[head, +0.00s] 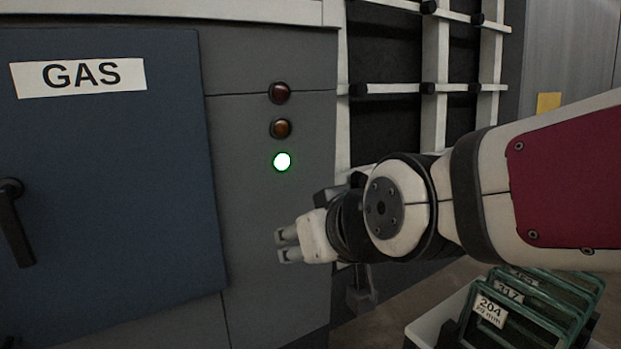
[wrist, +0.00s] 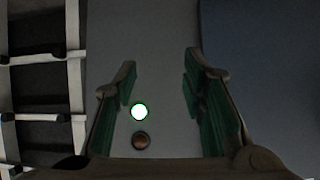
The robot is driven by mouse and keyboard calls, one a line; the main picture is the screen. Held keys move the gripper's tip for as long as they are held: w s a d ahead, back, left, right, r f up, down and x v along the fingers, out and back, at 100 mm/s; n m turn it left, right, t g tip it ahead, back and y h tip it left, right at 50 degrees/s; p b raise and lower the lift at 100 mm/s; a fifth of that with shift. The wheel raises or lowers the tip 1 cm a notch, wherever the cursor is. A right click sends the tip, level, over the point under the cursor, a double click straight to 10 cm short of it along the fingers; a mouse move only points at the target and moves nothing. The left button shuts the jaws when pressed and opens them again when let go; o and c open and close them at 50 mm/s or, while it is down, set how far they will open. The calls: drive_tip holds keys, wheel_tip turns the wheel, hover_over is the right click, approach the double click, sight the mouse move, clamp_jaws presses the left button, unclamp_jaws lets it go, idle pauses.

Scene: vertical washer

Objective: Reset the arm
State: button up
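My gripper (head: 284,245) is at the end of my arm, in front of the grey panel of the washer, below the column of lights in the head view. In the wrist view my gripper (wrist: 160,95) has its two green-padded fingers spread wide apart, with nothing between them but the panel behind. The green light (head: 282,161) is lit; it also shows between the fingers in the wrist view (wrist: 139,112). Above it in the head view are an unlit amber light (head: 282,128) and an unlit red light (head: 280,92). My arm comes in from the right.
A blue door labelled GAS (head: 110,180) with a black handle (head: 14,222) is at the left, shut. A white rack frame (head: 434,60) stands behind my arm. Green numbered frames (head: 535,305) sit in a white bin (head: 430,325) at the lower right, below my arm.

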drive_tip(key=s+d+f+m+g+h, duration=0.2)
drive_tip(key=s+d, duration=0.6)
drive_tip(key=d, duration=0.2)
drive_tip(key=s+d+f+m+g+h, duration=0.2)
drive_tip(key=s+d+m+g+h, duration=0.1)
drive_tip(key=s+d, duration=0.6)
drive_tip(key=shift+s+d+p, duration=0.3)
drive_tip(key=shift+d+p, duration=0.15)
drive_tip(key=shift+d, duration=0.25)
drive_tip(key=shift+f, duration=0.1)
